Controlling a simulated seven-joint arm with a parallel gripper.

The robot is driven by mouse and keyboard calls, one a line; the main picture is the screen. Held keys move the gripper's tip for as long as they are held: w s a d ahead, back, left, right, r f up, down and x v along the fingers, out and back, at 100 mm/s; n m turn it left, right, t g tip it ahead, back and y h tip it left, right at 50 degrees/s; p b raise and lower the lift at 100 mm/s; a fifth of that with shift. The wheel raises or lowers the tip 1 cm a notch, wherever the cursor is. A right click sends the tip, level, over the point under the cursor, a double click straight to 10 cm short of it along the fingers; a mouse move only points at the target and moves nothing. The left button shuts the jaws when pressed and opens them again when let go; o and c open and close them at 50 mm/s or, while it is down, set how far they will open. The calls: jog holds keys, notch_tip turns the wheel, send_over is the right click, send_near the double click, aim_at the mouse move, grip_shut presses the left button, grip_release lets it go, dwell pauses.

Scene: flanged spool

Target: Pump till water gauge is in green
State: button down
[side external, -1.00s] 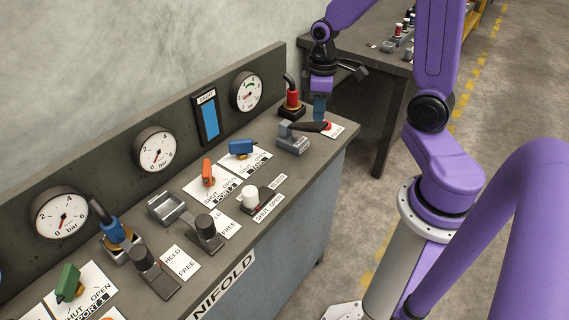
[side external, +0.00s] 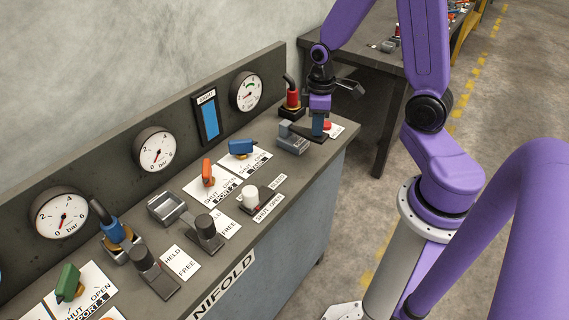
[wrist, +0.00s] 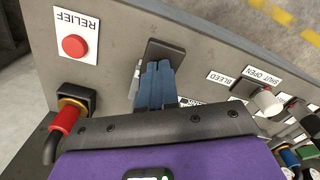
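The pump is a grey block (side external: 292,139) near the far end of the bench, with a flat dark lever (side external: 309,133) lying low towards the right. The lever's dark end also shows in the wrist view (wrist: 166,52). My gripper (side external: 318,132) has its blue fingers together, pointing down onto the lever; the fingertips (wrist: 158,72) appear to touch its top, with nothing visible between them. The gauge with a green arc (side external: 247,90) is on the back panel; its needle is too small to read surely. A blue sight column (side external: 209,117) stands beside it.
The red relief button (wrist: 74,46) sits close to the lever. A red-collared hose fitting (side external: 291,100) stands behind the pump. A blue valve handle (side external: 241,147), orange handle (side external: 208,172) and white knob (side external: 250,197) are nearer the camera. Open floor lies right.

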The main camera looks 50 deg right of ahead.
jog(key=shift+f, duration=0.9)
jog(key=shift+r, duration=4.05)
jog(key=shift+a, duration=0.15)
jog(key=s+a+r+n, duration=0.2)
jog(key=s+a+n, duration=0.1)
jog(key=s+a, duration=0.4)
jog(key=s+a+r+n, duration=0.2)
jog(key=s+a, duration=0.4)
jog(key=s, duration=0.4)
jog(key=shift+s+a+n, duration=0.25)
jog(key=shift+a+n, duration=0.15)
jog(key=shift+n, duration=0.4)
jog(key=shift+w, duration=0.1)
